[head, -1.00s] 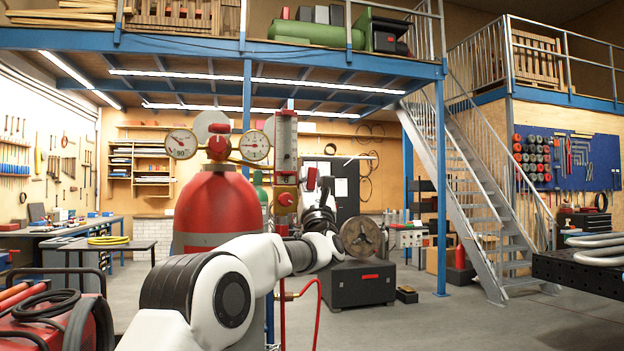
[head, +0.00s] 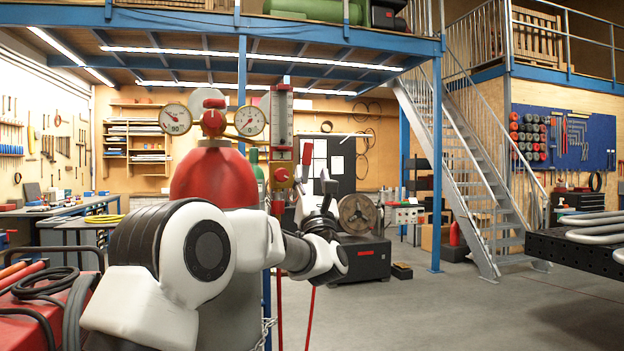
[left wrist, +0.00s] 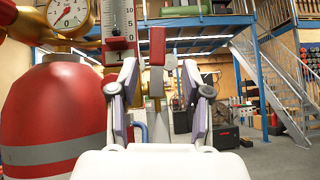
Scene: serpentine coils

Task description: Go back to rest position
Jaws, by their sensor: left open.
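My left arm comes in from the lower left, bent at a white and black joint. My left gripper (head: 318,190) points upward at its end, in front of the black cabinet area and right of the red gas cylinder (head: 212,180). In the left wrist view its two fingers (left wrist: 157,85) stand apart, so it is open. A red-tipped upright piece (left wrist: 157,45) shows between the fingers there; I cannot tell whether it is part of the gripper. I see nothing held. My right gripper is not in view.
Two gauges (head: 250,121) and a flowmeter (head: 281,125) stand close to my left arm. A black perforated table (head: 560,250) with bent metal tubes (head: 598,226) is at the right. A red cart with hoses (head: 45,310) is at lower left. The floor at centre right is clear.

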